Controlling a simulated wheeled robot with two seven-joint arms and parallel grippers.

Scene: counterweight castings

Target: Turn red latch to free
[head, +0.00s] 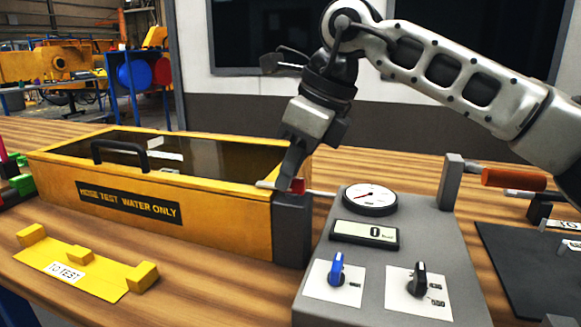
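The red latch (298,185) is a small red piece at the top of a grey post (292,228) beside the right end of the yellow water tank (150,205). My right gripper (287,180) points down right at the latch, and its fingers partly cover it. I cannot tell whether the fingers touch the latch or are closed on it. A thin pale rod runs to either side of the latch. My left gripper is not in view.
A grey console (405,255) with a gauge (370,197), a display reading 0, and blue and black knobs stands right of the post. An orange-handled lever (513,180) is behind it. A yellow "TO TEST" rack (75,275) lies front left.

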